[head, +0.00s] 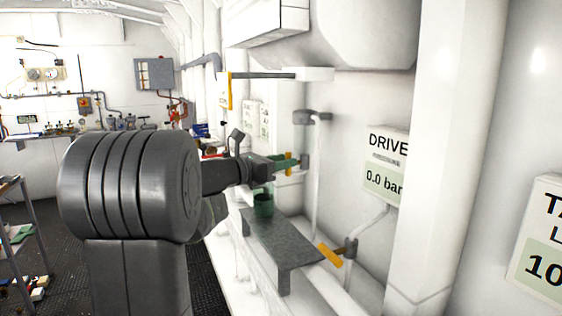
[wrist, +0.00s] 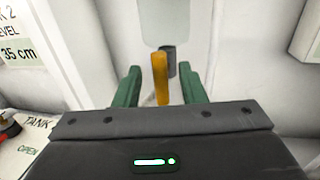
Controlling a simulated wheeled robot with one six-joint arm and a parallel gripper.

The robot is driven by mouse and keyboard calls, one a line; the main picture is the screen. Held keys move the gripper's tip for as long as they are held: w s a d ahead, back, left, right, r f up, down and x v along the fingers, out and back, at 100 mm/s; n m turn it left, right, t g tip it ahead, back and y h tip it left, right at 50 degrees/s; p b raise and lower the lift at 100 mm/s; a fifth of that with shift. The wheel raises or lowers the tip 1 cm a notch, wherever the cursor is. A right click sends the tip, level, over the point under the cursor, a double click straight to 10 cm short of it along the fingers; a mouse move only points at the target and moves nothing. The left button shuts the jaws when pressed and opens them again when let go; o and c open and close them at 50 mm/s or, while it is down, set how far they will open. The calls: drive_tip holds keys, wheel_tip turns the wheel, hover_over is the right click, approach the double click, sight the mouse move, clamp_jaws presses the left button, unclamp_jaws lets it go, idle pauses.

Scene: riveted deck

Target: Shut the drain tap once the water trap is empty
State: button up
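A yellow lever (head: 289,160), which looks like the drain tap's handle, is at my gripper (head: 292,163) in the head view. In the wrist view the yellow lever (wrist: 160,78) stands upright between the two green fingers of my gripper (wrist: 159,86). The fingers are open, with a gap on each side of the lever. A grey cylinder (wrist: 169,60) is just behind the lever. A pale, see-through body (wrist: 164,22) above it may be the water trap; I see no clear water line in it. A dark green cup (head: 263,206) stands below my gripper.
The cup stands on a grey metal shelf (head: 282,243). A sign (head: 386,180) reads DRIVE, 0.0 bar. A white pillar (head: 440,150) stands right.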

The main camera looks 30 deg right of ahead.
clamp_jaws()
drive_tip(key=shift+f+b, duration=0.15)
drive_tip(key=shift+b, duration=0.4)
drive_tip(key=m+g+b, duration=0.1)
drive_tip(key=m+b, duration=0.5)
drive_tip(key=b, duration=0.1)
drive_tip(key=f+m+g+h+b, duration=0.1)
drive_tip(key=m+b, duration=0.6)
drive_tip(key=m+g+h+b, duration=0.1)
drive_tip(key=m+b, duration=0.6)
drive_tip(key=b, duration=0.1)
drive_tip(key=shift+s+f+g, duration=0.3)
drive_tip(key=shift+s+g, duration=0.05)
drive_tip(key=shift+g, duration=0.05)
drive_tip(key=shift+m, duration=0.3)
